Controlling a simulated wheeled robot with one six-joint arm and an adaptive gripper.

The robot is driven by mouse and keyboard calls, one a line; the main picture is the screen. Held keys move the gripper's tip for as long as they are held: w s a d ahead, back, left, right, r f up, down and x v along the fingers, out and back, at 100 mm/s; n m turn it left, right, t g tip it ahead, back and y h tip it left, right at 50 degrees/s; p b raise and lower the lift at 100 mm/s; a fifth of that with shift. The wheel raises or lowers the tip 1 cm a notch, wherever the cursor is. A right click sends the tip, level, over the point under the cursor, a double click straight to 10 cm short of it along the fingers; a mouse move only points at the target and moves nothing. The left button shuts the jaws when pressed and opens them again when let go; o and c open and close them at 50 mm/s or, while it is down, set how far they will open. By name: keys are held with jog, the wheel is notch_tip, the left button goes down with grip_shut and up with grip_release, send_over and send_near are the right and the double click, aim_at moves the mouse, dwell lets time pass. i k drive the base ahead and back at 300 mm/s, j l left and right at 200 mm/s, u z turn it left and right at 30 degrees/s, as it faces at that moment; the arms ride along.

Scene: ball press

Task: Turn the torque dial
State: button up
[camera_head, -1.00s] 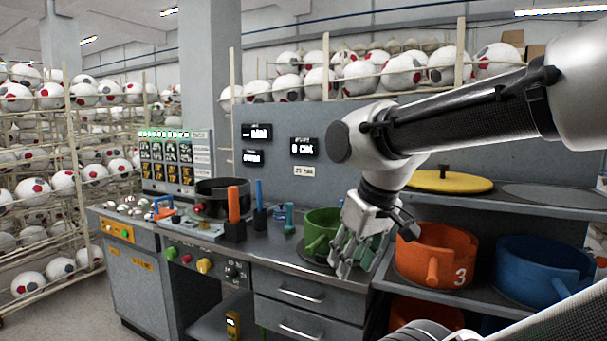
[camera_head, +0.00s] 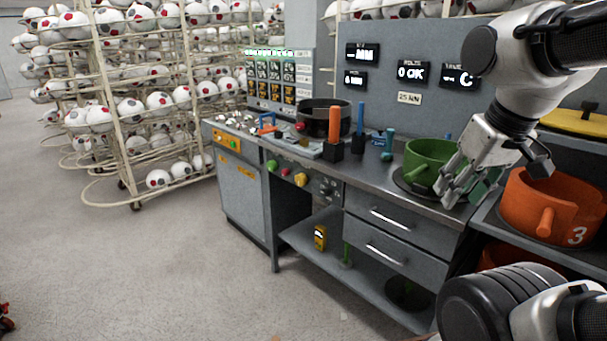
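A dark round dial (camera_head: 328,187) is on the front panel of the grey workbench, right of a yellow knob (camera_head: 300,180). It is small, and I cannot read its marks or confirm it is the torque dial. My gripper (camera_head: 457,192) is at the right, pointing down in front of a green pot (camera_head: 428,160) at the bench's right end. Its fingers look spread apart with nothing between them. It is well to the right of the dial and apart from it. A "25 NM" label (camera_head: 409,98) is on the back panel.
Green (camera_head: 272,165) and red (camera_head: 285,172) buttons sit left of the yellow knob. Drawers (camera_head: 388,218) lie below the bench's right part. An orange pot (camera_head: 551,205) stands at the right. Ball racks (camera_head: 130,85) fill the left back.

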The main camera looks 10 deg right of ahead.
aim_at(325, 192)
jog(key=i+z, duration=0.1)
jog(key=i, duration=0.95)
